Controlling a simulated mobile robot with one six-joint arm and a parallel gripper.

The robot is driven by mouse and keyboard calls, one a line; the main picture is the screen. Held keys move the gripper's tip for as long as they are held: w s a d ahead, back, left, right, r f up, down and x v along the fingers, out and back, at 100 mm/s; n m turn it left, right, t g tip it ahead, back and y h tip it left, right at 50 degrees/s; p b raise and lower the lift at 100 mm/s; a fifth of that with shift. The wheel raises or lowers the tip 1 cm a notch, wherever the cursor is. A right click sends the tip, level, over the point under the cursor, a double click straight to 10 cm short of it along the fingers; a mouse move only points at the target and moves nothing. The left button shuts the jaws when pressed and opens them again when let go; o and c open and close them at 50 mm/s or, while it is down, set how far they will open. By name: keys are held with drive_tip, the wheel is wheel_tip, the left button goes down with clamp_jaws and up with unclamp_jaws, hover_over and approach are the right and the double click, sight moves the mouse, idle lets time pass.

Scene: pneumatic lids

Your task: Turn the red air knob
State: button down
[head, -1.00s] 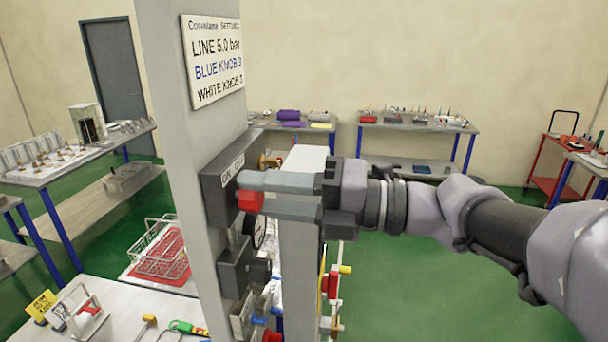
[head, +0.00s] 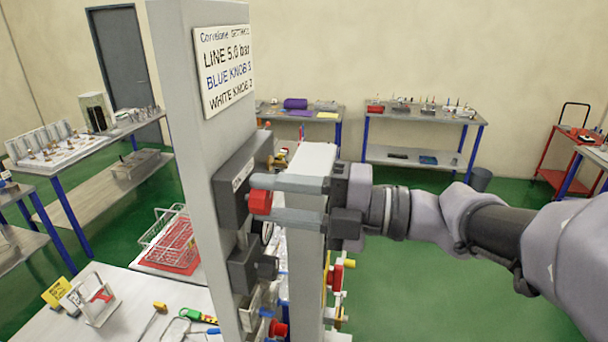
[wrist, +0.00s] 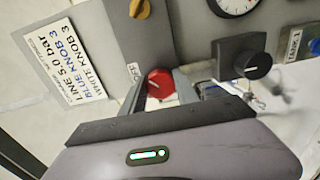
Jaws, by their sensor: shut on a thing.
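The red air knob (head: 260,201) sits on the dark grey box (head: 231,190) on the post, and it also shows in the wrist view (wrist: 160,84). My gripper (head: 262,200) reaches in from the right, with one finger above the knob and one below it. It is shut on the red knob. In the wrist view the fingers run up to the two sides of the knob. The knob's far side is hidden in the head view.
A settings sign (head: 225,68) hangs on the post above. A black knob (wrist: 253,65), a gauge (wrist: 235,5) and a yellow knob (wrist: 139,9) are close by. Below are more valves, including a red one (head: 278,328). A table with a wire basket (head: 172,240) stands left.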

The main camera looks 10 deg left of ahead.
drive_tip(key=c, duration=0.9)
unclamp_jaws()
drive_tip(key=d, duration=0.5)
drive_tip(key=s+d, duration=0.1)
drive_tip(key=d, duration=1.1)
drive_tip(key=shift+s+d+p, duration=0.2)
drive_tip(key=shift+p, duration=0.2)
